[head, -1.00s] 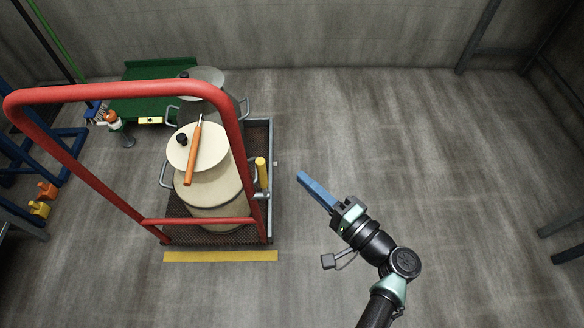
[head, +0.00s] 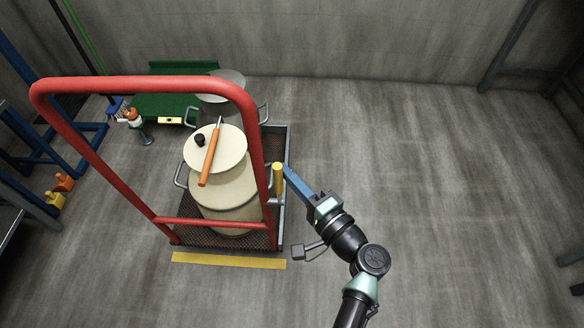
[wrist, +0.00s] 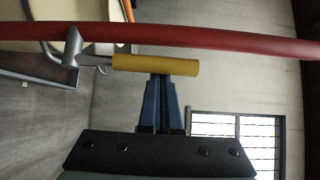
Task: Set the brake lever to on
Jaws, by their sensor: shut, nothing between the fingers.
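The brake lever has a yellow grip (head: 278,180) that stands upright beside the right post of the trolley's red handle frame. Its grey pivot end (wrist: 95,61) shows in the wrist view, on the trolley frame. My gripper (head: 288,169) has its blue fingers shut and empty, with the tips just right of the top of the yellow grip. In the wrist view the fingertips (wrist: 160,78) meet the edge of the yellow grip (wrist: 155,65). I cannot tell whether they touch it.
The trolley (head: 286,150) carries a large cream can (head: 228,193) with an orange-handled tool (head: 210,155) on its lid. The red frame (head: 150,84) rises close to the lever. A yellow floor strip (head: 228,261) lies in front. Floor to the right is clear.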

